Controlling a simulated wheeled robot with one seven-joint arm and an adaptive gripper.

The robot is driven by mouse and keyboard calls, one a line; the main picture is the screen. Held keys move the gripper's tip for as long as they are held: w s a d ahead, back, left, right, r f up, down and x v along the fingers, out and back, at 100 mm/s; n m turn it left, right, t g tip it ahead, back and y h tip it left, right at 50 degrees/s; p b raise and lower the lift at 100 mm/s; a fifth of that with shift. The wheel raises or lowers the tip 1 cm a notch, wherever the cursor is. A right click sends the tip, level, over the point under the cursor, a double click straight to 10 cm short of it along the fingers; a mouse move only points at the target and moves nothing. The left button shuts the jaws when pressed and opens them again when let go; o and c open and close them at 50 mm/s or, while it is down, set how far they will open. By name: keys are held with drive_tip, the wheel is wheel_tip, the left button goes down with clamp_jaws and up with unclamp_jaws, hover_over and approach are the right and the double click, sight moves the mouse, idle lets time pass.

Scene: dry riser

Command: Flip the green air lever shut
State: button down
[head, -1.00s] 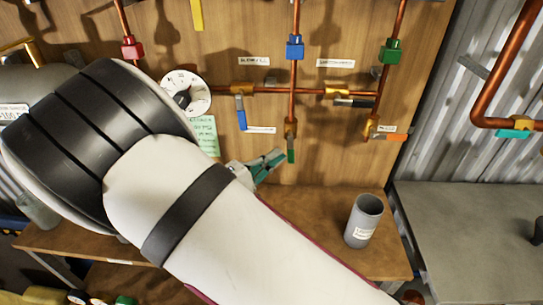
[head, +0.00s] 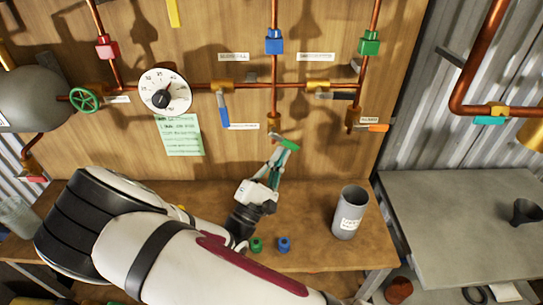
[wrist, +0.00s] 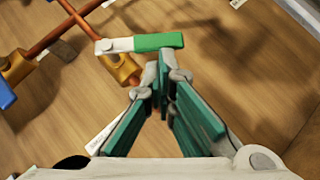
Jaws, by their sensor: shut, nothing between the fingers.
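The green lever (head: 288,144) sits on the brass valve (head: 273,139) at the lower end of the middle copper pipe. It points right and slightly down, at an angle across the pipe line. In the wrist view the green lever (wrist: 158,41) lies nearly level, its pale end over the brass valve (wrist: 119,66). My gripper (head: 283,152) is shut and empty, just below the lever's green grip. In the wrist view the fingertips of my gripper (wrist: 164,72) are close under the lever. I cannot tell whether they touch it.
A blue lever (head: 224,110) hangs down to the left and an orange lever (head: 378,128) points right. A gauge (head: 165,91) and a green note (head: 180,135) are at the left. A grey cup (head: 349,212) stands on the wooden bench (head: 315,195), with two small caps (head: 284,244) nearby.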

drive_tip(key=shift+d+r+n+t+y+p, duration=0.3)
drive_tip(key=shift+d+n+t+p, duration=0.1)
drive_tip(key=shift+d+n, duration=0.2)
drive_tip(key=shift+d+r+n+t+y+p, duration=0.25)
drive_tip(key=shift+d+n+t+p, duration=0.15)
drive_tip(key=shift+d+n, duration=0.15)
drive_tip(key=shift+f, duration=0.1)
drive_tip(key=v, duration=1.2)
